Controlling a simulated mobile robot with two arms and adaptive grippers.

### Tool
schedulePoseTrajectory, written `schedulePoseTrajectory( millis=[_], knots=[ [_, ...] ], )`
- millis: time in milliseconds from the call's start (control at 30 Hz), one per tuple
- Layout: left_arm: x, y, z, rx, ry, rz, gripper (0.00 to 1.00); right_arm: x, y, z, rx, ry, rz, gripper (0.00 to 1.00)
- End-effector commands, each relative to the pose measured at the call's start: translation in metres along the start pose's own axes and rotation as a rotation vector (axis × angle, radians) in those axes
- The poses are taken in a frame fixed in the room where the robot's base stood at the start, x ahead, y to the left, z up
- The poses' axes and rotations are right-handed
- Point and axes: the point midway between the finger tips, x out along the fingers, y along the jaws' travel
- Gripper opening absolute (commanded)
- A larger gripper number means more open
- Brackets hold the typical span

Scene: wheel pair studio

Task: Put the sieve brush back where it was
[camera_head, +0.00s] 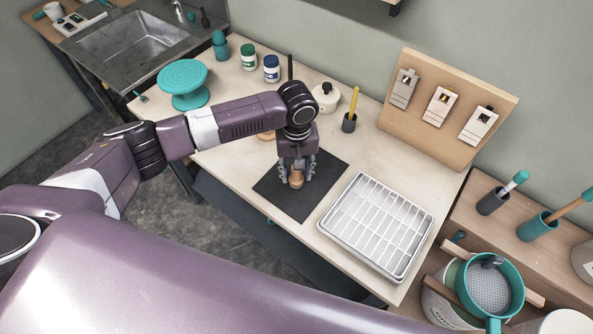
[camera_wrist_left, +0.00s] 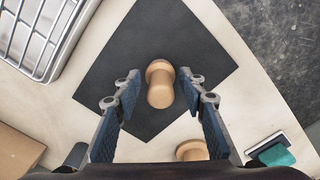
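The sieve brush is not clearly identifiable; two handled tools stand in cups at the right, one teal-tipped (camera_head: 517,181) in a dark cup (camera_head: 491,202), one wooden-handled (camera_head: 572,207) in a teal cup (camera_head: 537,228). A teal sieve (camera_head: 490,290) sits below them. My left gripper (camera_head: 296,172) is over the dark mat (camera_head: 270,190), above a tan, knob-shaped wooden piece (camera_head: 296,181). In the left wrist view my left gripper (camera_wrist_left: 163,95) is open. The wooden piece (camera_wrist_left: 160,84) shows between its fingers, with gaps at both sides. My right gripper is not in view.
A white wire-rack tray (camera_head: 338,232) stands right of the mat. A small dark cup with a yellow stick (camera_head: 350,122), a white lidded pot (camera_head: 326,97), jars (camera_head: 248,57) and a teal turntable (camera_head: 184,77) stand behind. A tool board (camera_head: 417,128) leans at the back right.

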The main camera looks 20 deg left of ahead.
Motion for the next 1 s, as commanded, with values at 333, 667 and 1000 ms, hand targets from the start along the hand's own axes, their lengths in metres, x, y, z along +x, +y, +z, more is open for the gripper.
schedulePoseTrajectory(
  millis=[333, 667, 1000],
  knots=[
    [-0.006, 0.000, -0.001, 0.000, 0.002, 0.001, 0.38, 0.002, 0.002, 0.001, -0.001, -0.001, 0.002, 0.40],
    [-0.070, 0.001, -0.001, 0.000, 0.003, 0.004, 0.38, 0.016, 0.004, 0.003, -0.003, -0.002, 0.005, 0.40],
    [-0.119, 0.001, 0.000, -0.001, 0.000, 0.001, 0.38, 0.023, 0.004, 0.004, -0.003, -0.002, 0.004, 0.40]
  ],
)
